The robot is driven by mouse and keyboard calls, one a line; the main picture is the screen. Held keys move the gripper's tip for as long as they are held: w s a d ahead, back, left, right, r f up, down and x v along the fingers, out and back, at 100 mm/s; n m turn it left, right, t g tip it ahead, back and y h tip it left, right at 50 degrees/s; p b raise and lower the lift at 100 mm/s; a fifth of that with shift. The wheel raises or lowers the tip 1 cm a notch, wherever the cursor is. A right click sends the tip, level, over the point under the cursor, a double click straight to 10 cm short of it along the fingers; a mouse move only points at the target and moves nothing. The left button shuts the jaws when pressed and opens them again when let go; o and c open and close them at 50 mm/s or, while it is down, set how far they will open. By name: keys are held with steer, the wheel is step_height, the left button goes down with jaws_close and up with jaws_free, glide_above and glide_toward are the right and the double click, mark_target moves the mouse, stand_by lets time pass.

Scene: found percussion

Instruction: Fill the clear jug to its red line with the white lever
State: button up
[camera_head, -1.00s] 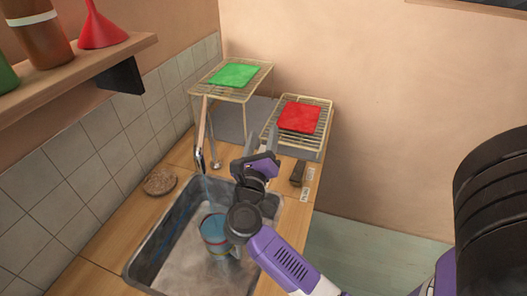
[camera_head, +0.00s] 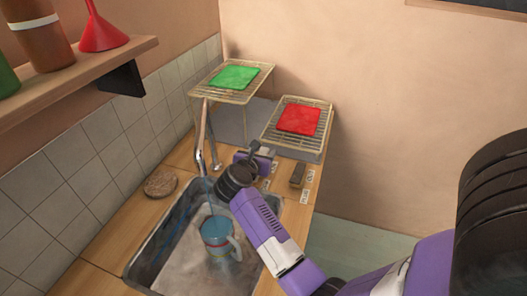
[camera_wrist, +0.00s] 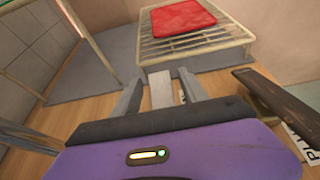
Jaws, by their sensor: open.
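The clear jug (camera_head: 214,240) stands upright in the sink, its handle to the right. It looks bluish, with a reddish band low on it; I cannot read the level against the line. A thin bluish stream seems to run down above it from the tap (camera_head: 201,135). My gripper (camera_head: 262,152) is open over the counter behind the sink. In the wrist view its two fingers (camera_wrist: 158,92) flank a small white piece (camera_wrist: 161,91), apparently untouched; I cannot tell whether this is the white lever or a label.
A dark lever (camera_head: 297,174) with white labels (camera_head: 306,195) stands right of my gripper. Wire racks hold a green cloth (camera_head: 235,77) and a red cloth (camera_head: 299,119) behind. A round brown pad (camera_head: 160,184) lies left of the sink (camera_head: 135,268).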

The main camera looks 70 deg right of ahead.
steer(key=shift+d+f, duration=0.1)
steer(key=shift+d, duration=0.25)
jaws_close()
steer(key=shift+f+b, duration=0.15)
steer(key=shift+b, duration=0.2)
steer(key=shift+a+h+b, duration=0.1)
steer(key=shift+h+b, duration=0.2)
steer(key=shift+b, duration=0.1)
steer(key=shift+r+h+b, duration=0.35)
steer(key=shift+h, duration=0.05)
jaws_free()
steer(key=shift+a, duration=0.1)
